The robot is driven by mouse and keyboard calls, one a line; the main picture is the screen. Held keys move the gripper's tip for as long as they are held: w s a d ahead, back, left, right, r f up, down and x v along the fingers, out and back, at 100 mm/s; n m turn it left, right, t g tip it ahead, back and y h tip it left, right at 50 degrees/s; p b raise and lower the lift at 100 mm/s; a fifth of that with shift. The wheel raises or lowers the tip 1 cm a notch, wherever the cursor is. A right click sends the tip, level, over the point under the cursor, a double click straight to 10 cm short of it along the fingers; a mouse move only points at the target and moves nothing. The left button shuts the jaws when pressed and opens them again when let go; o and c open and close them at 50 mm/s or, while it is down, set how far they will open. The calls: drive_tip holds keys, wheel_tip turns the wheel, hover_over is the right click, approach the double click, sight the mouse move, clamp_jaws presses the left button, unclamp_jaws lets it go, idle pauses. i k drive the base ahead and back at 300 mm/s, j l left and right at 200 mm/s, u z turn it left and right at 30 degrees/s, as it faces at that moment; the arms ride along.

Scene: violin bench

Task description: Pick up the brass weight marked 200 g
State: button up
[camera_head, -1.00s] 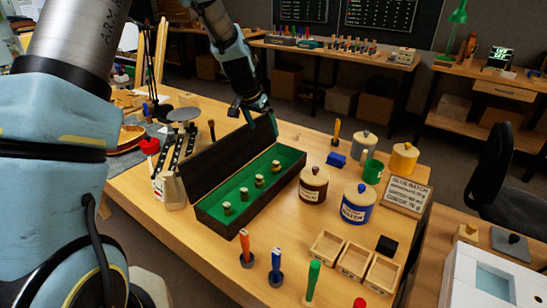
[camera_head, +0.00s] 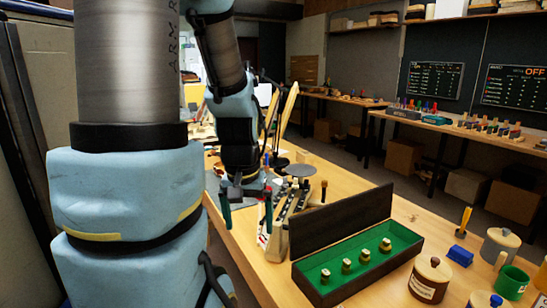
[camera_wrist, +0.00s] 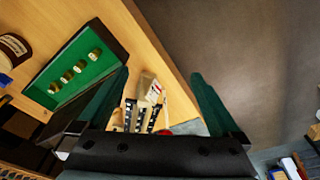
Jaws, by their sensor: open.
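Several small brass weights (camera_head: 364,256) stand in a row on the green lining of a dark open case (camera_head: 410,253). They also show in the wrist view (camera_wrist: 73,70), at upper left. Their markings are too small to read, so I cannot tell which is the 200 g one. My gripper (camera_head: 247,208) is open and empty, left of the case in the head view, with its dark green fingers spread. In the wrist view the weights lie to the left of my fingers (camera_wrist: 160,85), outside the gap.
A rack of black-and-white strips (camera_head: 283,222) stands left of the case, near my gripper. The case's raised lid (camera_head: 341,220) is behind the weights.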

sight(385, 247)
drive_tip(key=k+l+u, duration=0.6)
drive_tip(key=k, duration=0.35)
